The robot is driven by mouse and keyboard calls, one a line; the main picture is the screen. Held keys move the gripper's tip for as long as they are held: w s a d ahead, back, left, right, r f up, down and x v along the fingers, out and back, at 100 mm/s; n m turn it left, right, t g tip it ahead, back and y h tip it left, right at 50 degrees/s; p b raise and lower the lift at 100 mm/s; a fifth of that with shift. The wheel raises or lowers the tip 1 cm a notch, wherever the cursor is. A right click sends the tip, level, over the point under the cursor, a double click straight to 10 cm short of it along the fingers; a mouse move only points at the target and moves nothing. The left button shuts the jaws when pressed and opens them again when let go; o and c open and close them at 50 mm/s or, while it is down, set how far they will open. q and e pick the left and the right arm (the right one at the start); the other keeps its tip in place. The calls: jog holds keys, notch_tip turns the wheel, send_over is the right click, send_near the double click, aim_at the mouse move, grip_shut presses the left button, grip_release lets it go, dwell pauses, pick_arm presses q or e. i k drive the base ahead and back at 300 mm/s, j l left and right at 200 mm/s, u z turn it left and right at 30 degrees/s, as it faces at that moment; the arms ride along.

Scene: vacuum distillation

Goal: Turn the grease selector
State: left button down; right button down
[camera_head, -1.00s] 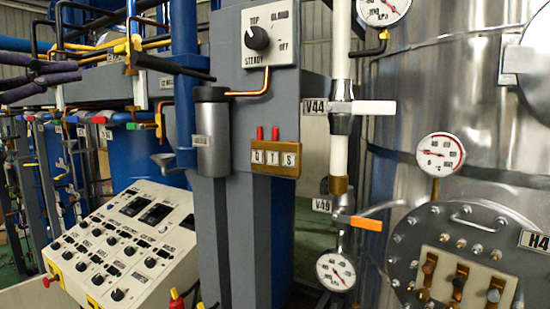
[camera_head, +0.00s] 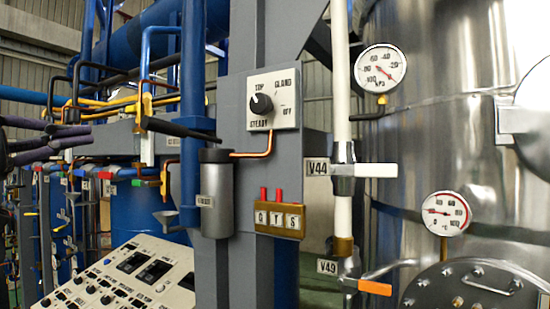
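The grease selector (camera_head: 262,103) is a round black knob on a pale square plate (camera_head: 286,118) fixed to the grey column. A pale mark on the knob faces up and left, roughly toward TOP. Nothing touches or covers the knob.
A copper pipe (camera_head: 258,154) runs from below the plate to a grey cylinder (camera_head: 216,190). A black lever (camera_head: 180,129) juts toward the plate from the left. White valve handle V44 (camera_head: 372,170) stands to the right, before the steel vessel (camera_head: 425,130).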

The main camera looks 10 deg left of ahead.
aim_at(260, 104)
jog(key=k+j, duration=0.3)
jog(key=k, duration=0.15)
jog(key=k+j, duration=0.3)
jog(key=k, duration=0.15)
